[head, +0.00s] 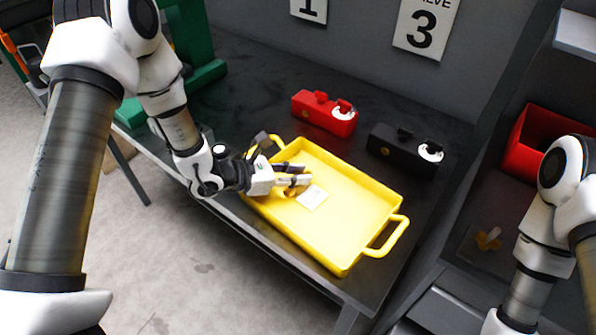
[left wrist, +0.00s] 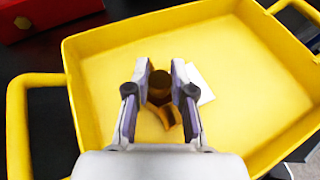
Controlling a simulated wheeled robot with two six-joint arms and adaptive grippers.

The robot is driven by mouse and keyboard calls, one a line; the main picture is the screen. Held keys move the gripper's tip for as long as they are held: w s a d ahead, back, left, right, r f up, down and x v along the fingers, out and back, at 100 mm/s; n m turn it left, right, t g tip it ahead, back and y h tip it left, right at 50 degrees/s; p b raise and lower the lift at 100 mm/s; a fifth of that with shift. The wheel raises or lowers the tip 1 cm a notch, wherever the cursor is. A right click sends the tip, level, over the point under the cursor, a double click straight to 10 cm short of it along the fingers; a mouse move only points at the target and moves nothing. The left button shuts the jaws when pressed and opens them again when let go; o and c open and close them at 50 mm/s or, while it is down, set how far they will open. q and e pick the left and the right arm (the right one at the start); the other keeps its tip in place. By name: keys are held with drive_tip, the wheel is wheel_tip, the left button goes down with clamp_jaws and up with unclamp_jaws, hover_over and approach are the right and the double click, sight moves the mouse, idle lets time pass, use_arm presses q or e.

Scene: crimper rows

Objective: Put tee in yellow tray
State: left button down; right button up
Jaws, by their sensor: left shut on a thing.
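The yellow tray (head: 350,215) lies on the dark table, with a handle at each end. My left gripper (head: 295,180) reaches over its left part. The gripper is shut on a brass-coloured tee (left wrist: 160,84), seen between the fingers in the left wrist view, where the tray floor (left wrist: 95,85) spreads around it. The fingers partly hide the tee in the head view. I cannot tell whether it touches the tray floor. A white label (head: 312,197) lies on the tray floor beside the fingertips. My right arm shows at the right, but its gripper is out of view.
A red box (head: 325,113) and a black box (head: 403,149) stand behind the tray. A green stand (head: 200,50) is at the back left.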

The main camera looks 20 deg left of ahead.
use_arm(q)
drive_tip(key=shift+a+r, duration=0.1)
drive_tip(key=shift+a, duration=0.05)
drive_tip(key=shift+s+f+b, duration=0.1)
drive_tip(key=shift+f+b, duration=0.15)
drive_tip(key=shift+b, duration=0.05)
drive_tip(key=c, duration=1)
unclamp_jaws()
drive_tip(key=shift+r, duration=0.1)
drive_tip(key=shift+r+p, duration=0.3)
drive_tip(key=shift+p, duration=0.2)
drive_tip(key=v, duration=1)
drive_tip(key=shift+a+r+b, duration=0.1)
drive_tip(key=shift+a+b, duration=0.05)
drive_tip(key=shift+b, duration=0.2)
drive_tip(key=shift+v, duration=0.8)
